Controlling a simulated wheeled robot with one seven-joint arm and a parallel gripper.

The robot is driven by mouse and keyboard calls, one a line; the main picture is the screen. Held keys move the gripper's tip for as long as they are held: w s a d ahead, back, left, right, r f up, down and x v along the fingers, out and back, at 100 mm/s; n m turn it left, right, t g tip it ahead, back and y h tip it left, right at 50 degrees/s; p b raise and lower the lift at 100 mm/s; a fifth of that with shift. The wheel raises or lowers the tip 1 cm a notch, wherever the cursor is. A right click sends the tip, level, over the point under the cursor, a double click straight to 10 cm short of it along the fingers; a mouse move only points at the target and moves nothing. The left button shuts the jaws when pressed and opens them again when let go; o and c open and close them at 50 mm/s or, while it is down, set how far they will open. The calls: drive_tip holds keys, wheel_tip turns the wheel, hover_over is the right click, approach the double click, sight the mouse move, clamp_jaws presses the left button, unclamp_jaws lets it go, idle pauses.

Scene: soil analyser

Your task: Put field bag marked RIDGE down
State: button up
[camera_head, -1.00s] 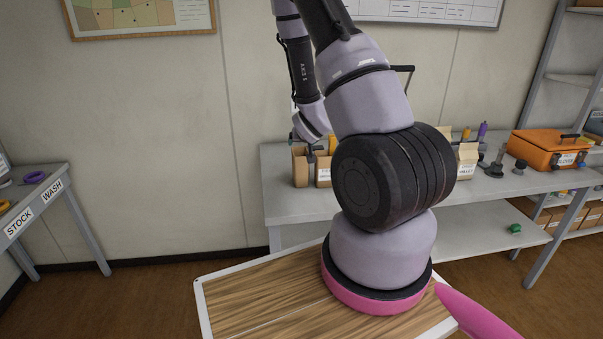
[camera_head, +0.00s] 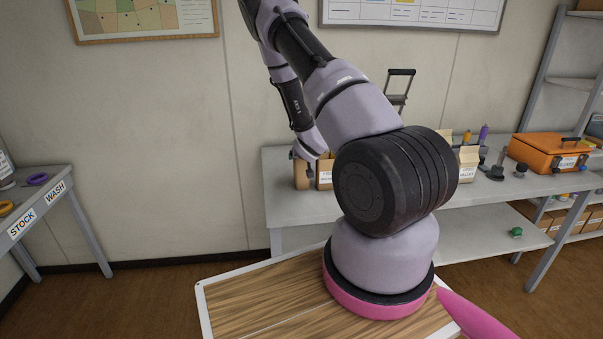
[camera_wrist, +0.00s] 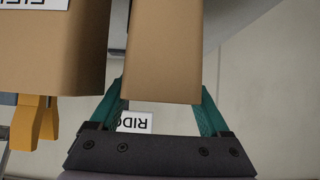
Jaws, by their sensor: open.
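In the wrist view a brown paper bag (camera_wrist: 163,45) stands between the two teal fingers of my gripper (camera_wrist: 161,90). The fingers are open, with gaps seen beside the bag's near end. A white label reading "RIDG" (camera_wrist: 134,122), partly cut off by a finger, shows near the left finger; I cannot tell which surface carries it. In the head view my wrist hangs over brown bags (camera_head: 325,173) at the left end of the grey bench (camera_head: 290,205). My fingers are too small and hidden there to make out.
Farther right on the bench are another bag (camera_head: 467,160), dark stands (camera_head: 497,165) and an orange case (camera_head: 545,152). The bench front is clear.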

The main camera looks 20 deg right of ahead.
drive_tip(key=shift+w+d+f, duration=0.2)
drive_tip(key=shift+w+f, duration=0.2)
drive_tip(key=shift+w, duration=0.1)
clamp_jaws()
